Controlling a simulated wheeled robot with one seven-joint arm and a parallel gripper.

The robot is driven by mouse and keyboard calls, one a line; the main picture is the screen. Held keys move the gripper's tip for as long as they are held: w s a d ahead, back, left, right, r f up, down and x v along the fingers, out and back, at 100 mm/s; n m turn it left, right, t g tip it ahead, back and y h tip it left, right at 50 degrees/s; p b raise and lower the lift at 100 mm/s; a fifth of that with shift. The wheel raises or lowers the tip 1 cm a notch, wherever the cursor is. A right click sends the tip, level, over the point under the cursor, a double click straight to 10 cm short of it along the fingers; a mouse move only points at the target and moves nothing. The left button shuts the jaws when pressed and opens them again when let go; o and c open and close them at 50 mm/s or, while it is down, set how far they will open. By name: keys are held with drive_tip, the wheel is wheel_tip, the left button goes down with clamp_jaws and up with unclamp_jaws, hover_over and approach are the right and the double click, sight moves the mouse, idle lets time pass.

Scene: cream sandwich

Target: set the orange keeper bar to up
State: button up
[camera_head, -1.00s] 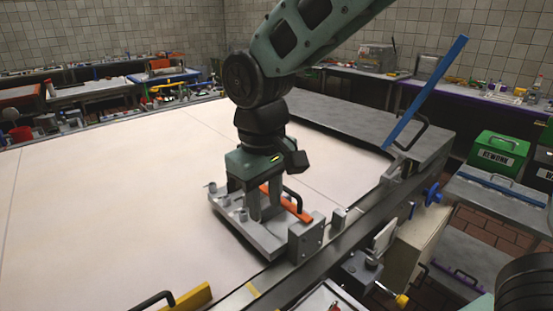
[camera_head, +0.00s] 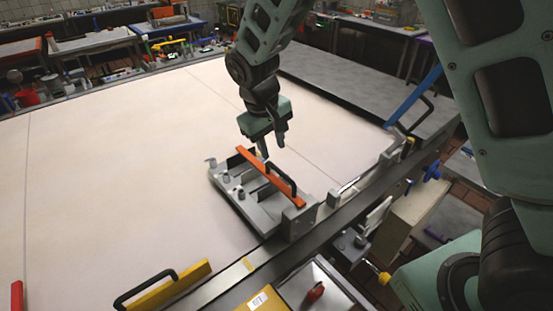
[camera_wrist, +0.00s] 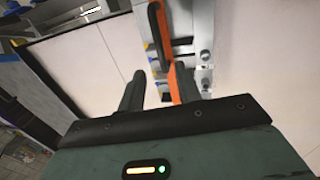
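The orange keeper bar (camera_head: 272,178) lies lengthwise over a grey fixture (camera_head: 243,203), looking close to flat in the head view. It has a black handle (camera_head: 283,179), and its near end is at an upright grey block (camera_head: 298,222). My gripper (camera_head: 272,146) is above and just behind the bar, fingers pointing down. The wrist view shows the fingers spread apart with nothing held (camera_wrist: 157,88). There the orange bar (camera_wrist: 161,38) runs down toward the right finger; I cannot tell whether they touch.
A raised blue bar (camera_head: 415,97) stands tilted on the rail at the right. A yellow bar with a black handle (camera_head: 173,288) is at the front left. A blue handwheel (camera_head: 433,172) is right of the rail. The pale tabletop (camera_head: 110,170) left of the fixture is clear.

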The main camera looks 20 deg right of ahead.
sight(278, 169)
drive_tip(key=f+p, duration=0.1)
drive_tip(key=f, duration=0.2)
drive_tip(key=d+f, duration=0.1)
drive_tip(key=f, duration=0.3)
drive_tip(key=shift+w+d+f+p, duration=0.1)
drive_tip(key=shift+w+d+p, duration=0.1)
drive_tip(key=shift+p, duration=0.15)
clamp_jaws()
